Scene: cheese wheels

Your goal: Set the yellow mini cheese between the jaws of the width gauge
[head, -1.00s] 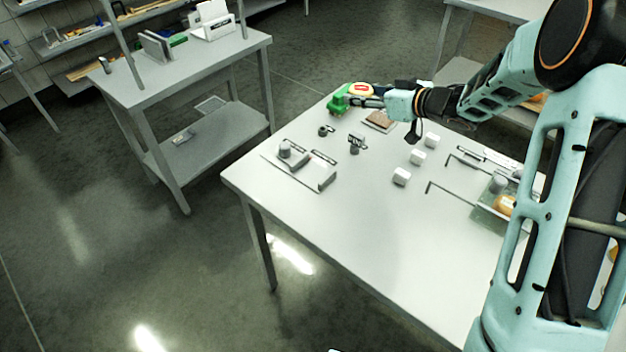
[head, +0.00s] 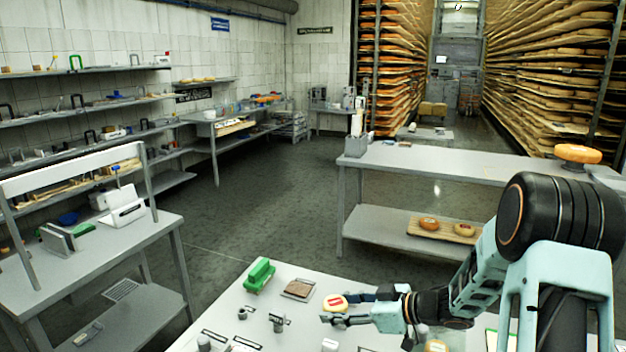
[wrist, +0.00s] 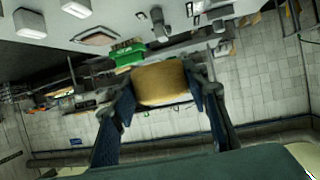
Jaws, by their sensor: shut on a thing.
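The yellow mini cheese is a small round with a red and white label (head: 335,301) on top in the head view. My gripper (head: 346,309) is shut on it and holds it above the work table. In the wrist view the cheese's yellow side (wrist: 160,83) fills the space between the two fingers. I cannot tell for sure which fixture is the width gauge. A grey fixture with a round post (head: 204,342) stands at the table's near-left edge, cut off by the frame.
Small dark fittings (head: 278,322) and a white block (head: 329,345) stand nearer. A side table (head: 150,240) is at left; a long bench (head: 450,162) stands behind.

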